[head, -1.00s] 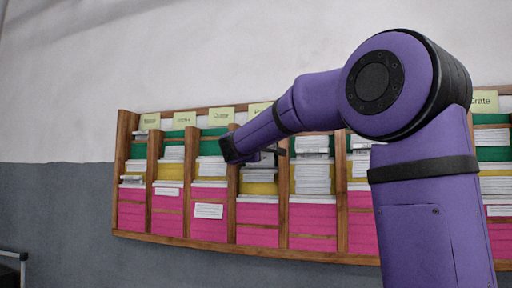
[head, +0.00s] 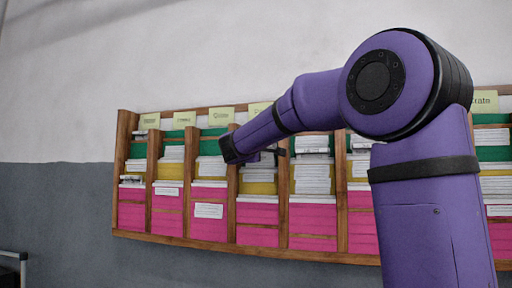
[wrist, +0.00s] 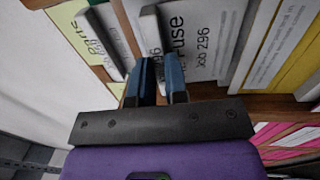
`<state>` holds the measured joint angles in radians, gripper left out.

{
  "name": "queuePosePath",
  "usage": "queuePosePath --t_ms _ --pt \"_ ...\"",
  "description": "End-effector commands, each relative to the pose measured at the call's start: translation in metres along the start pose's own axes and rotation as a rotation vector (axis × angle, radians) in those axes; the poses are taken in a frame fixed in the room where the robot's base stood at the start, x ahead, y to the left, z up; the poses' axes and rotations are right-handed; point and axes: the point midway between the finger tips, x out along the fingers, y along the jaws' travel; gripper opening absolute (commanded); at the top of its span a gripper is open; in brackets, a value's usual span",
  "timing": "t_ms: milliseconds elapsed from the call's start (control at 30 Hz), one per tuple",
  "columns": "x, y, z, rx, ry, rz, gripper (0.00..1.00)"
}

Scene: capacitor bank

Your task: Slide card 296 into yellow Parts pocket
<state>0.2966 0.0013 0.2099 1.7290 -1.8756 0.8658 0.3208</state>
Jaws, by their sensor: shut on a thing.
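My gripper (wrist: 158,72), with blue fingers, is shut on a white card (wrist: 205,50) printed "Job 296" in the wrist view. The card is close to the rack, its lower part hidden by the fingers and the picture edge. I cannot tell whether the held card is inside a pocket.
The wooden rack (head: 180,241) has green, yellow and pink pockets in several columns, many with white cards. Wooden dividers (head: 233,205) stand close on either side of my gripper. My purple arm hides part of the right columns. The left wall is clear.

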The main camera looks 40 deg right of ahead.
Motion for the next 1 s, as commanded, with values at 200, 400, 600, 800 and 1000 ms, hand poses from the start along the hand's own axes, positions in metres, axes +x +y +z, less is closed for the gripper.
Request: queuePosePath --t_ms 200,400,600,800,1000 --pt "-0.001 -0.007 0.000 -0.002 0.000 -0.001 0.00" --pt "-0.002 -0.014 0.000 -0.001 -0.001 -0.001 0.00" --pt "-0.002 -0.021 0.000 -0.001 0.000 0.000 0.00" --pt "-0.003 -0.028 0.000 -0.001 -0.001 -0.001 0.00" --pt "-0.004 -0.034 0.000 -0.001 0.000 0.000 0.00"
